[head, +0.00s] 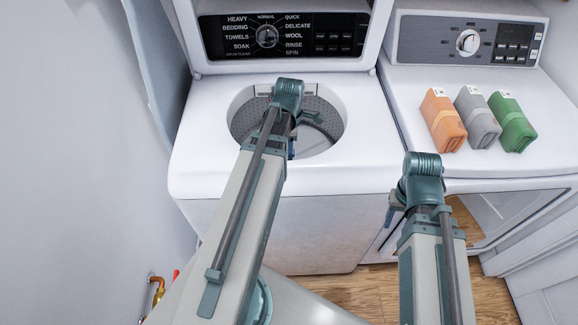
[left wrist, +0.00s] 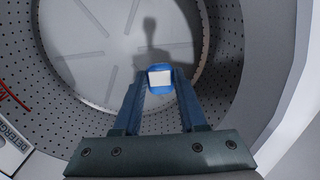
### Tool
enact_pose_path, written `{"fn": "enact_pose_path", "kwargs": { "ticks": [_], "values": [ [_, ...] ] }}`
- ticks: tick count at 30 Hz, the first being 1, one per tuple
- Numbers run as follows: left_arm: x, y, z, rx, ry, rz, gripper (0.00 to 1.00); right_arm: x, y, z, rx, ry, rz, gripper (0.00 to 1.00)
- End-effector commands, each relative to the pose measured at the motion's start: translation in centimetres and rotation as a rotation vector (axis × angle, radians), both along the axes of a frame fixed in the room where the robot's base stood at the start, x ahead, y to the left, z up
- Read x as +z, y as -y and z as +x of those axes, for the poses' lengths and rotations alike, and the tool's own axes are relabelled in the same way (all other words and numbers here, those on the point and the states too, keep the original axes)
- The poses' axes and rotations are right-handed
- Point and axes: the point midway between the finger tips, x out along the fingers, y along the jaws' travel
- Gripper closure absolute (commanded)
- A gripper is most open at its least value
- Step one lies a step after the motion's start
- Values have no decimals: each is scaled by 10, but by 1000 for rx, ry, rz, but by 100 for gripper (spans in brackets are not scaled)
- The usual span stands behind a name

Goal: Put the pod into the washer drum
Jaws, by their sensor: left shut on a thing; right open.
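The washer (head: 185,170) is a white top-loader with its round drum opening (head: 325,140) uncovered. My left gripper (head: 308,122) reaches over the opening; its arm hides part of the drum. In the left wrist view its fingers (left wrist: 160,85) are shut on a small blue and white pod (left wrist: 160,77). The perforated drum wall (left wrist: 60,90) and the ribbed drum floor (left wrist: 125,40) show below and around the pod. My right gripper (head: 392,212) is in front of the machines, right of the washer front, and open; its fingers are mostly hidden by its wrist.
The washer's control panel (head: 290,38) rises behind the opening. A wall (head: 70,130) is close on the left.

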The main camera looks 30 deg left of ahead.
Motion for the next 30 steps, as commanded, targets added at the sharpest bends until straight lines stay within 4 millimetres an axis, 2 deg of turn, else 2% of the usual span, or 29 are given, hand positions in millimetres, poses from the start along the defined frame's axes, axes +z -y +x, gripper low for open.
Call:
{"fn": "enact_pose_path", "kwargs": {
  "ticks": [1,6,14,24,30],
  "values": [
    [-17,0,0,0,0,0,100,-17,0,0,0,0,0,50],
    [-39,0,0,0,0,0,100,-39,0,0,0,0,0,50],
    [-41,0,0,0,0,0,100,-41,0,0,0,0,0,50],
    [-77,0,0,0,0,0,100,-77,0,0,1,0,0,50],
    [-76,0,0,0,0,0,100,-76,0,0,1,0,0,50]
  ]
}}
